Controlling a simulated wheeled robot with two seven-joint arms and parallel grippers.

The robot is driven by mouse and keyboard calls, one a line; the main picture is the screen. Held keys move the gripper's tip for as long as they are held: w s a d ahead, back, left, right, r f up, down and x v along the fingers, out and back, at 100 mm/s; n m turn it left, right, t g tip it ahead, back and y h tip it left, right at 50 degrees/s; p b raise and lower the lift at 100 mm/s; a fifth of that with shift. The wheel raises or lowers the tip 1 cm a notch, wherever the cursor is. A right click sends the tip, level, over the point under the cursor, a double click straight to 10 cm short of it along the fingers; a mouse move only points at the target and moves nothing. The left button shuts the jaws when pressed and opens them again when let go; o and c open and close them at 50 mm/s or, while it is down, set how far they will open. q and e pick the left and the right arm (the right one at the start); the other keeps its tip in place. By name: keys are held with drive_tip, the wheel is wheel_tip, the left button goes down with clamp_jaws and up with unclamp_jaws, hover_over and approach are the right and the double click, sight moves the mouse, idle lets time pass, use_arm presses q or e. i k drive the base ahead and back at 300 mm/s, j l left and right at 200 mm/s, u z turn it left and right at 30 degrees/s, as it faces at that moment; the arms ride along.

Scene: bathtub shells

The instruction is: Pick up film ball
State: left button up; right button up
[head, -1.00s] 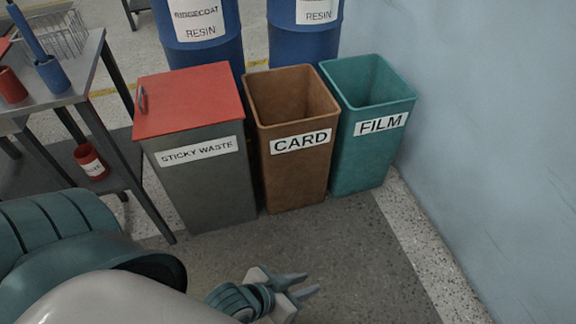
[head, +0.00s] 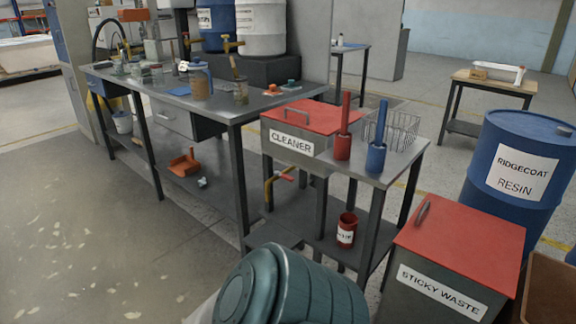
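I cannot make out a film ball for certain in the head view. A small pale grey-green lump (head: 202,182) lies on the lower shelf of the long workbench, right of an orange dustpan (head: 184,163); it is too small to identify. Neither of my grippers is in view. Only a teal part of my own arm shows at the bottom centre, and it hides some of the floor and lower shelving.
The long metal workbench (head: 180,100) holds jars and tools. A sticky waste bin (head: 440,290) and blue drum (head: 515,170) stand right. Floor (head: 80,220) at left is open, with pale specks.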

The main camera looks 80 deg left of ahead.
sight(203, 182)
drive_tip(key=u, duration=3.4)
